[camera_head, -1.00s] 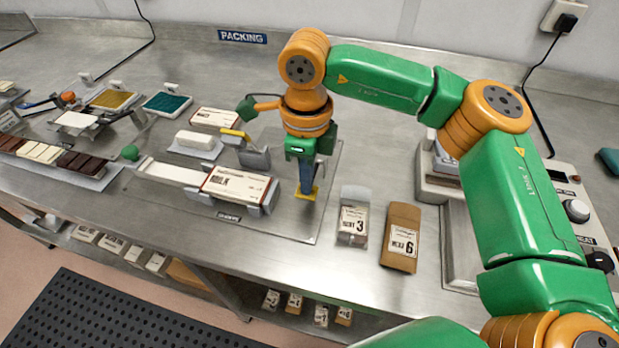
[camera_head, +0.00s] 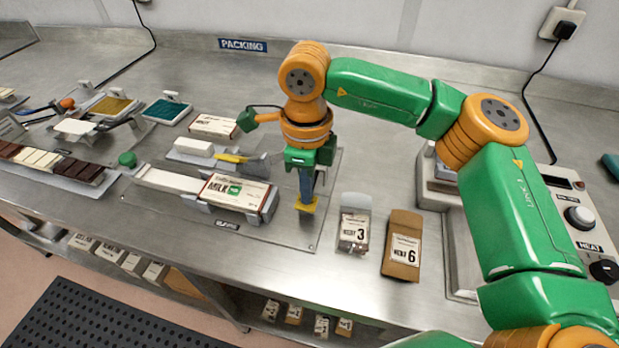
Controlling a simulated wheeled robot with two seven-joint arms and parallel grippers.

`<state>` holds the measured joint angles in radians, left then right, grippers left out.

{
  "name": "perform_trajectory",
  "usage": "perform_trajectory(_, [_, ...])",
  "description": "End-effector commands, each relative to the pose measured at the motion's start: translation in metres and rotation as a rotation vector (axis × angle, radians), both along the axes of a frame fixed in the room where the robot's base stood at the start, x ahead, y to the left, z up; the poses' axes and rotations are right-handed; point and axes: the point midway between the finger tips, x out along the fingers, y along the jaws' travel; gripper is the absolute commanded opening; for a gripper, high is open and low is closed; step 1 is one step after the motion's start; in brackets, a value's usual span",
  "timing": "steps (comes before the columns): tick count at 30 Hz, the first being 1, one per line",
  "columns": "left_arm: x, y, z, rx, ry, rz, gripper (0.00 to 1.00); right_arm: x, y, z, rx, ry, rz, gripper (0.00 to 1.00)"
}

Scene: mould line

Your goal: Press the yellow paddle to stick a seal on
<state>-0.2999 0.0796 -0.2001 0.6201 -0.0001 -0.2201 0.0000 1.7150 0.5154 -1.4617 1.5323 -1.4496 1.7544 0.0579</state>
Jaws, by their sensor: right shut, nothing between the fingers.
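The yellow paddle (camera_head: 306,205) is at the right end of the packing fixture. My right gripper (camera_head: 307,194) is shut and empty, pointing down with its fingertips at the paddle; they look to be touching it. A white and brown box labelled MILK (camera_head: 222,186) lies in the fixture's holder, left of the paddle. A green seal (camera_head: 234,188) shows on its label. A yellow-topped lever arm (camera_head: 231,158) stands low behind the box. My left gripper is not in view.
A heating unit (camera_head: 577,215) is at the far right. Chocolate bars (camera_head: 50,158) and colored pads (camera_head: 166,110) lie at left.

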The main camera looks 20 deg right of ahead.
Motion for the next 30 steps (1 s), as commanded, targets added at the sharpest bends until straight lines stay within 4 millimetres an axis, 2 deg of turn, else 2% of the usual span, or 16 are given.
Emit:
perform_trajectory(1, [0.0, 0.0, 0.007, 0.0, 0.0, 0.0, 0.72, 0.0, 0.0, 0.008, -0.001, 0.001, 0.0, 0.0])
perform_trajectory(6, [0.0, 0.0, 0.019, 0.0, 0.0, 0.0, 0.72, 0.0, 0.0, 0.023, -0.001, 0.001, 0.0, 0.0])
perform_trajectory(27, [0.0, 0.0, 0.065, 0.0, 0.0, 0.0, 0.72, 0.0, 0.0, 0.082, -0.001, -0.001, 0.0, 0.0])
perform_trajectory(30, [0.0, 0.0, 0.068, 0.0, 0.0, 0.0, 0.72, 0.0, 0.0, 0.086, -0.001, -0.001, 0.0, 0.0])
